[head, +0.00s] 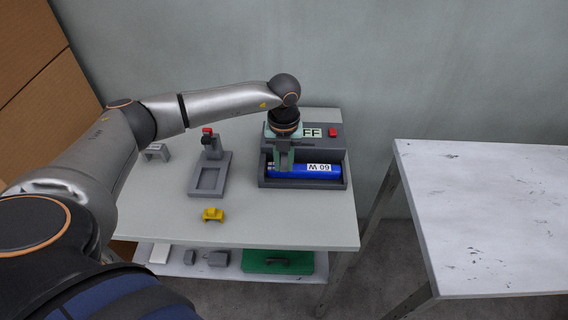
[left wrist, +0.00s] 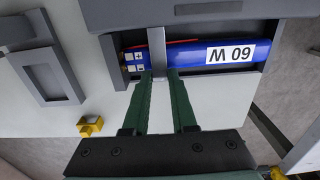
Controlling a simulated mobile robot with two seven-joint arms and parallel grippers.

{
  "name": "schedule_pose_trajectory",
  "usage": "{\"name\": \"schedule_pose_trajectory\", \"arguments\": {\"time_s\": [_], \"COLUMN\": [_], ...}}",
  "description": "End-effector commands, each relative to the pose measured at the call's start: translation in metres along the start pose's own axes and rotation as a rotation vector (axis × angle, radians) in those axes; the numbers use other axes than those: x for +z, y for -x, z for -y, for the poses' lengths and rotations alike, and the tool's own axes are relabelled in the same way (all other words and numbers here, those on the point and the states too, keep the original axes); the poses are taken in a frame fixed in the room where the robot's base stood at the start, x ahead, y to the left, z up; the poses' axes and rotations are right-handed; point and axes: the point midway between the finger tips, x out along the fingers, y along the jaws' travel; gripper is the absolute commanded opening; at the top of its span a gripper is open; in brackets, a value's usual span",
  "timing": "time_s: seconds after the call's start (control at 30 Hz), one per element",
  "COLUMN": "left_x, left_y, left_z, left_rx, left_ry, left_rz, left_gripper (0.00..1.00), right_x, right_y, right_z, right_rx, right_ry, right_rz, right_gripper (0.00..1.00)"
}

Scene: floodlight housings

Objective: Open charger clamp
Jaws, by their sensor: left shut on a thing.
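The dark grey charger (head: 332,156) stands at the back right of the table. A blue battery marked "60 W" (head: 318,171) lies in its tray, and it also shows in the left wrist view (left wrist: 190,53). A grey clamp bar (left wrist: 157,45) crosses over the battery near its terminal end. My left gripper (head: 284,168) reaches down over the charger's left part. In the left wrist view its green fingers (left wrist: 160,76) are shut on the clamp bar, one on each side. The gripper hides most of the clamp in the head view. My right gripper is not seen.
A grey fixture with a red-topped toggle (head: 208,134) stands left of the charger. A yellow part (head: 213,215) lies near the table's front edge. The charger has a red button (head: 333,132) and a partly hidden "FF" sign. A bare white table (head: 490,210) stands at right.

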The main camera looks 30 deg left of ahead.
Motion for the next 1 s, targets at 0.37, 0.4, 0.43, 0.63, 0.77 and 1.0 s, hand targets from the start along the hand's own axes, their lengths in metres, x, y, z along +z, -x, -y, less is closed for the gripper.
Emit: {"name": "schedule_pose_trajectory", "arguments": {"time_s": [0.37, 0.4, 0.43, 0.63, 0.77, 1.0], "left_x": [0.001, 0.001, 0.002, 0.004, 0.004, 0.006], "left_y": [0.003, 0.005, 0.006, 0.011, 0.01, 0.015], "left_z": [0.0, 0.0, 0.0, 0.0, 0.0, 0.0], "left_rx": [0.0, 0.0, -0.001, -0.001, -0.002, -0.002], "left_ry": [0.0, 0.0, 0.001, 0.001, 0.001, 0.002], "left_rz": [0.0, 0.0, 0.001, 0.002, 0.003, 0.005], "left_gripper": [0.0, 0.0, 0.0, 0.0, 0.0, 0.0], "right_x": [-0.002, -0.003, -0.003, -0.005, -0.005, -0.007], "right_y": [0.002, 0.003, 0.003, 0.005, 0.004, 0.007], "right_z": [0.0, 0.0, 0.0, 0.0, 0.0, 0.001], "right_rx": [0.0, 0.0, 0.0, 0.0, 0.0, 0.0], "right_ry": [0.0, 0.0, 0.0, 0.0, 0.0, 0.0], "right_rz": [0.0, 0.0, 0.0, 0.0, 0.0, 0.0], "right_gripper": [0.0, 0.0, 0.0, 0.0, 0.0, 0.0]}}
